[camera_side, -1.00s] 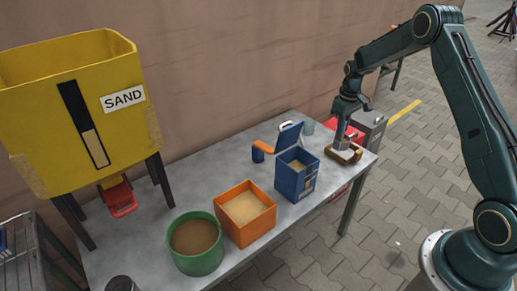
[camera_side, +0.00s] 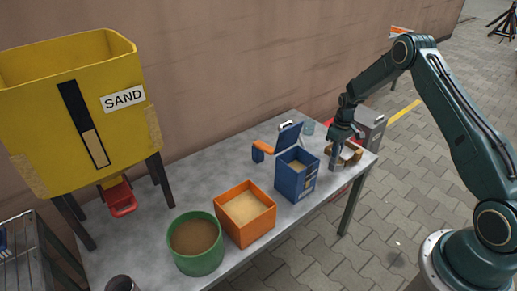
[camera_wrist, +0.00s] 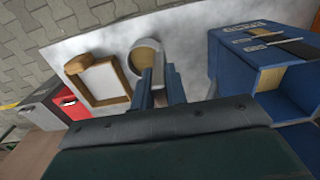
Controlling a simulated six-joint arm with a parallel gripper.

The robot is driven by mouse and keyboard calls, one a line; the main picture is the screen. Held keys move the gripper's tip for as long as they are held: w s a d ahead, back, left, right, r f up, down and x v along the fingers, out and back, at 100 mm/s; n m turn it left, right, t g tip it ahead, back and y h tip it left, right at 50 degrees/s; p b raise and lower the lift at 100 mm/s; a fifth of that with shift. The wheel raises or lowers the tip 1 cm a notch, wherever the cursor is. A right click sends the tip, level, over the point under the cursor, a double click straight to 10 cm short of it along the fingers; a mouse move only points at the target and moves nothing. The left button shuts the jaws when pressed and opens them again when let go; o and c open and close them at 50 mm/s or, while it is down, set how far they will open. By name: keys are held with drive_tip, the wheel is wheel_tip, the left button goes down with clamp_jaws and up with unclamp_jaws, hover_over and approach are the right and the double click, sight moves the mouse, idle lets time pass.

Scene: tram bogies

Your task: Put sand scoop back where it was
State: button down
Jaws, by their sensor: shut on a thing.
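The sand scoop (camera_wrist: 147,57) shows in the wrist view as a pale grey round bowl with a tan inside. My gripper (camera_wrist: 160,78) is shut on it, and the fingers hide part of it. In the side view my gripper (camera_side: 334,165) is low at the right end of the table, at the left side of a wooden tray (camera_side: 351,156). The tray also shows in the wrist view (camera_wrist: 77,64), left of the scoop and apart from it, with a white inside. I cannot tell whether the scoop touches the table.
A blue bin (camera_side: 296,181) with a raised lid stands close left of my gripper; it fills the right of the wrist view (camera_wrist: 240,65). An orange box (camera_side: 245,230) and green tub (camera_side: 197,258) hold sand. The yellow sand hopper (camera_side: 75,110) stands at left.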

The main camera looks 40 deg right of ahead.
sight(334, 163)
drive_tip(key=shift+f, duration=1.95)
drive_tip(key=shift+f, duration=0.15)
drive_tip(key=c, duration=1.4)
unclamp_jaws()
wheel_tip(334, 163, up, 12)
drive_tip(key=shift+r, duration=0.15)
